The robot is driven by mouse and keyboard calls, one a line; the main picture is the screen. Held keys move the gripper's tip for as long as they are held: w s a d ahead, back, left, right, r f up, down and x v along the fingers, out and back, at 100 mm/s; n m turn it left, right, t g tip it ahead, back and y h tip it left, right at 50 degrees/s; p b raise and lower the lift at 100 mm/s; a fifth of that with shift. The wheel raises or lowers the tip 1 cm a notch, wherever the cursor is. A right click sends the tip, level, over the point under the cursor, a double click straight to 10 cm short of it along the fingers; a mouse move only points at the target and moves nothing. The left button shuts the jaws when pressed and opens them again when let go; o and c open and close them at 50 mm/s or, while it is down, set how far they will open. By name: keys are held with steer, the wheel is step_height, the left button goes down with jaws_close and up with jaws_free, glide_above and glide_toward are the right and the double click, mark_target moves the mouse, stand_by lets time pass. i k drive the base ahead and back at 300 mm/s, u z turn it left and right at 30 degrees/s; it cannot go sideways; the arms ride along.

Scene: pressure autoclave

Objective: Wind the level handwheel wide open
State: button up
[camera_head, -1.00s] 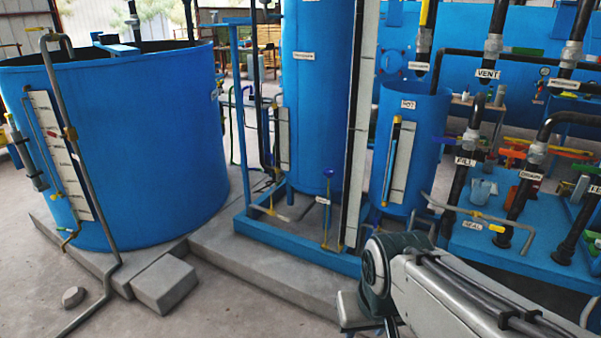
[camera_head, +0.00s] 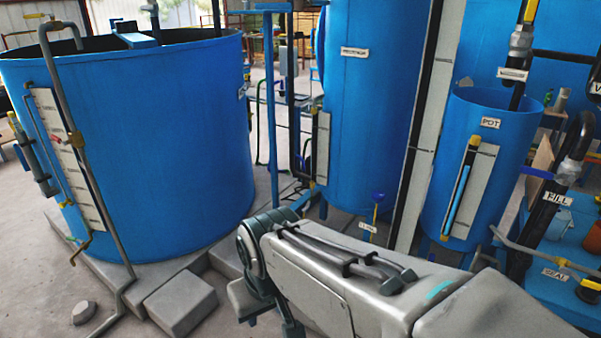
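A small blue handwheel (camera_head: 378,197) on a thin upright stem stands at the foot of the tall blue cylinder (camera_head: 372,110). A small white label (camera_head: 367,228) is by its stem, too small to read, so I cannot confirm that this is the level handwheel. My arm reaches in from the lower right and passes in front of the handwheel's base, hiding the lower stem.
A large open blue tank (camera_head: 140,150) fills the left. Concrete blocks (camera_head: 180,303) and a grey pipe (camera_head: 85,180) stand before it.

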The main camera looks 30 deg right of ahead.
mark_target(378, 197)
steer(key=z, duration=0.2)
steer(key=i, duration=1.05)
steer(key=z, duration=1.35)
steer(key=i, duration=0.65)
steer(key=z, duration=0.6)
